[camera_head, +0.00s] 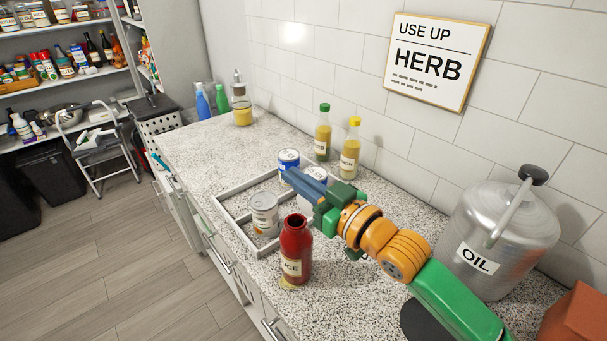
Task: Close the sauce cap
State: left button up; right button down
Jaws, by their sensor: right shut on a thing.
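The red sauce bottle (296,252) stands upright on the speckled counter, with a dark open mouth and a pale label partly reading "CE". No cap sits on it. My right gripper (298,182) reaches in from the lower right, behind and above the bottle's mouth in the picture, apart from it. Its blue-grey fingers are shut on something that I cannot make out. No separate sauce cap shows. My left gripper is not in view.
A white divided tray (236,228) holds a can (264,214); blue-and-white cans (288,159) stand behind my fingers. Two sauce bottles (323,133) (350,150) stand by the wall. A metal oil pot (500,235) stands right. The counter's far left is mostly clear.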

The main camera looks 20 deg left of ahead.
aim_at(297, 250)
jog(key=s+n, duration=0.1)
jog(key=n, duration=0.1)
jog(key=s+a+n, duration=0.1)
jog(key=n, duration=0.1)
jog(key=shift+a+n, duration=0.15)
jog(key=shift+n, duration=0.15)
jog(key=shift+s+a+f+n, duration=0.35)
jog(key=shift+s+f+n, duration=0.3)
jog(key=shift+n, duration=1.25)
jog(key=shift+s+a+f+n, duration=0.45)
jog(key=shift+f+n, duration=0.3)
jog(key=shift+n, duration=1.15)
jog(key=shift+s+a+f+n, duration=0.25)
jog(key=shift+s+f+n, duration=0.4)
jog(key=shift+n, duration=1.25)
jog(key=shift+f, duration=0.1)
jog(key=c, duration=1)
grip_release()
